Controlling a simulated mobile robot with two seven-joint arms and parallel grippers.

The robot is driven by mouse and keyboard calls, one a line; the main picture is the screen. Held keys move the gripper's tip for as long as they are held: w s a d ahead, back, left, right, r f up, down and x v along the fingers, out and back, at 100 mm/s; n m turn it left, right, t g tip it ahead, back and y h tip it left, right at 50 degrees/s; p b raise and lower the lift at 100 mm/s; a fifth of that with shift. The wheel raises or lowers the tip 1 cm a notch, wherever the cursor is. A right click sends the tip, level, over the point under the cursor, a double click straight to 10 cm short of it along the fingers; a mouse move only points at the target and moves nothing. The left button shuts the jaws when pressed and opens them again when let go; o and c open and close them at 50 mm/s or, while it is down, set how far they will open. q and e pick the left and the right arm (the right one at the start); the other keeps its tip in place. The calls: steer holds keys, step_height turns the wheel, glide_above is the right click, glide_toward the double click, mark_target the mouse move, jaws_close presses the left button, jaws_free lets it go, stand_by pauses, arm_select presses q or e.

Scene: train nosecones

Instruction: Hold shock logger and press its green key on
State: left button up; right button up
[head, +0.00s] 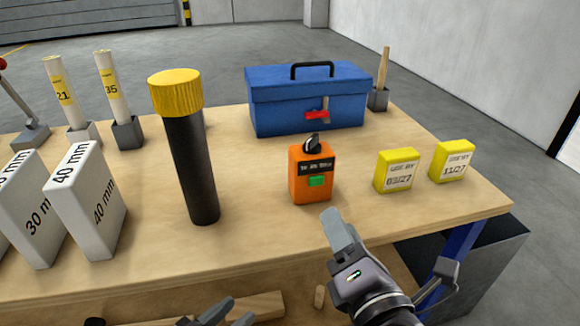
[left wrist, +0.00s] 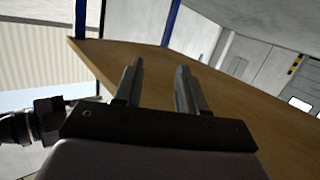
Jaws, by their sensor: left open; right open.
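The shock logger (head: 311,172) is an orange box standing upright on the wooden table, with a dark display, a green key (head: 317,181) on its front and a black knob on top. My right gripper (head: 388,243) is open and empty at the table's front edge, in front of the logger and to its right, apart from it. My left gripper (head: 225,315) shows only its fingertips at the bottom of the head view, below the table's front edge. In the left wrist view the left gripper (left wrist: 157,82) is open with nothing between its fingers.
A black cylinder with a yellow cap (head: 190,150) stands left of the logger. A blue toolbox (head: 290,103) stands behind it. Two yellow boxes, one (head: 396,170) nearer the logger and one (head: 452,160) farther right, stand beside it. White blocks (head: 90,205) stand at left. Table in front of the logger is clear.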

mark_target(307, 144)
arm_select(q)
steer(key=s+d+r+m+g+h, duration=0.2)
steer(key=r+m+h, duration=0.1)
steer(key=r+h, duration=0.15)
steer(key=s+d+r+m+g+h, duration=0.1)
steer(key=s+d+r+m+h, duration=0.15)
steer(key=r, duration=0.25)
steer(key=shift+w+d+r+n+t+y, duration=1.1)
steer(key=shift+w+r, duration=1.25)
steer(key=shift+w, duration=1.6)
steer(key=shift+w+d+r+n+t+y, duration=0.75)
steer(key=shift+w+d+r+y, duration=0.5)
steer(key=shift+w+r, duration=1.9)
steer(key=shift+w+d+r+n+t+y, duration=1)
steer(key=shift+w+d+r, duration=0.4)
steer(key=shift+w, duration=3.3)
steer(key=shift+a+r, duration=0.15)
jaws_close()
arm_select(e)
jaws_close()
